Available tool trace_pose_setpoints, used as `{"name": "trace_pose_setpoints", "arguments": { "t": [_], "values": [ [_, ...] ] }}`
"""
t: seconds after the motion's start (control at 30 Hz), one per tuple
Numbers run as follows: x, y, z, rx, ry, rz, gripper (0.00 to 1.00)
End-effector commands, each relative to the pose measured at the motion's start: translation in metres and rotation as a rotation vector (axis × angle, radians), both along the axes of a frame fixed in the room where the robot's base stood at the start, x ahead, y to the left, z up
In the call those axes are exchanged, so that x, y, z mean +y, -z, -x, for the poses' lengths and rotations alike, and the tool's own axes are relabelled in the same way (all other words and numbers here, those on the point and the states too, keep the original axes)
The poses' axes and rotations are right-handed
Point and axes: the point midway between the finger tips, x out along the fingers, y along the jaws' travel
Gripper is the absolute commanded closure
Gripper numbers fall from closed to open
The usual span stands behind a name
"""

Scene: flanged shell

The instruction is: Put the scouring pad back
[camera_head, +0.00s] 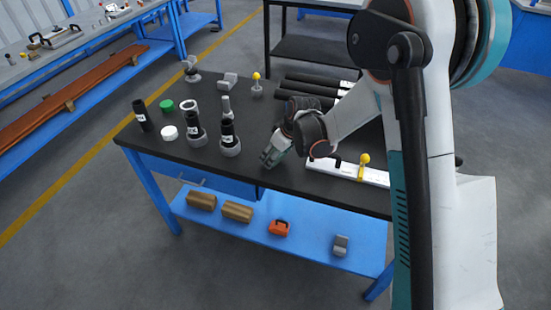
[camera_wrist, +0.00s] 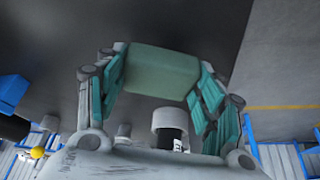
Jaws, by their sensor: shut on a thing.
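The scouring pad (camera_wrist: 160,72) is a green block in the wrist view. My gripper (camera_wrist: 157,85) is shut on it, with one teal-lined finger at each side. In the head view my gripper (camera_head: 270,157) is near the front edge of the black-topped workbench (camera_head: 222,172), pointing down and left. There the pad is mostly hidden by the fingers. I cannot tell whether the pad touches the bench top.
Several black cylinders and grey rings stand left of my gripper, with a green cap (camera_head: 166,104) and a white cap (camera_head: 169,132). A white fixture with a yellow-knobbed clamp (camera_head: 363,166) is to the right. The blue lower shelf (camera_head: 310,240) holds brown blocks and an orange item (camera_head: 279,227).

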Motion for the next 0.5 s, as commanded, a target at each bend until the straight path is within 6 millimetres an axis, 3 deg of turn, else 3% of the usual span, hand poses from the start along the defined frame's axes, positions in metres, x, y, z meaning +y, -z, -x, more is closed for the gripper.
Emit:
{"name": "trace_pose_setpoints", "arguments": {
  "t": [0.1,0.47,0.5],
  "values": [
    [0.0001,0.0138,0.0000,0.000,0.000,0.000,0.60],
    [0.0000,0.0168,0.0001,0.000,0.000,0.000,0.60],
    [0.0000,0.0161,0.0001,0.000,0.000,0.000,0.31]
  ]
}}
